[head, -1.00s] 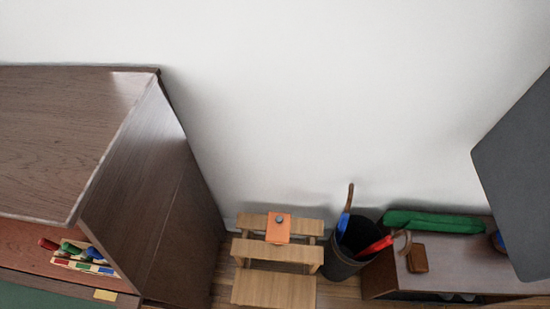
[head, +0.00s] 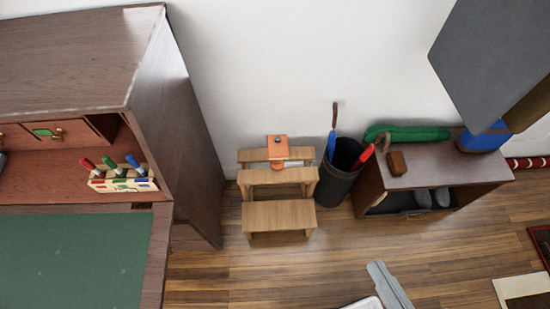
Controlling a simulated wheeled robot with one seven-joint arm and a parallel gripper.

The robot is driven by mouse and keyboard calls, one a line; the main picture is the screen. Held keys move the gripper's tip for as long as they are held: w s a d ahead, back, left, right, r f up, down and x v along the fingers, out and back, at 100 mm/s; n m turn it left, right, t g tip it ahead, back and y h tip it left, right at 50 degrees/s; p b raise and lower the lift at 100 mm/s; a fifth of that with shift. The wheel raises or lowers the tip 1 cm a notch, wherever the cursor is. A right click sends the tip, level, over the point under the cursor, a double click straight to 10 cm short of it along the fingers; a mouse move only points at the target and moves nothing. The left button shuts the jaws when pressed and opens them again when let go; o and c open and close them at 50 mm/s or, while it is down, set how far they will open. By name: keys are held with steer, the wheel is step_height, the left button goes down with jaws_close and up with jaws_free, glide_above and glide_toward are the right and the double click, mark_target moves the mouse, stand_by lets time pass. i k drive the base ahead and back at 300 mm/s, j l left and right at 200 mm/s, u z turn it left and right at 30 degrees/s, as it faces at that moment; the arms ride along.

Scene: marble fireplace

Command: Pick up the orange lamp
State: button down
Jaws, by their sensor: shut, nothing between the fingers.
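The orange lamp (head: 277,148) stands on the top step of a small wooden step stool (head: 278,217), near the middle of the head view. I see its square orange top with a small knob, and a rounded orange part below it at the front edge of the step. A pale part shows between them. Nothing touches the lamp from above. I cannot make out my gripper in this view, so its place relative to the lamp does not show.
A dark bin (head: 339,173) with umbrellas stands just right of the stool, beside a low bench (head: 448,164). A wooden desk (head: 176,130) rises on the left. A dark panel (head: 500,60) fills the upper right. A grey object (head: 389,287) shows at the bottom edge. Floor before the stool is clear.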

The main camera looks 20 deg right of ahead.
mark_target(277, 152)
steer(key=i+j+z, duration=0.15)
steer(key=j, duration=0.25)
steer(key=i+j+z, duration=0.2)
steer(key=j, duration=0.2)
steer(key=j+z, duration=0.15)
steer(key=j, duration=0.3)
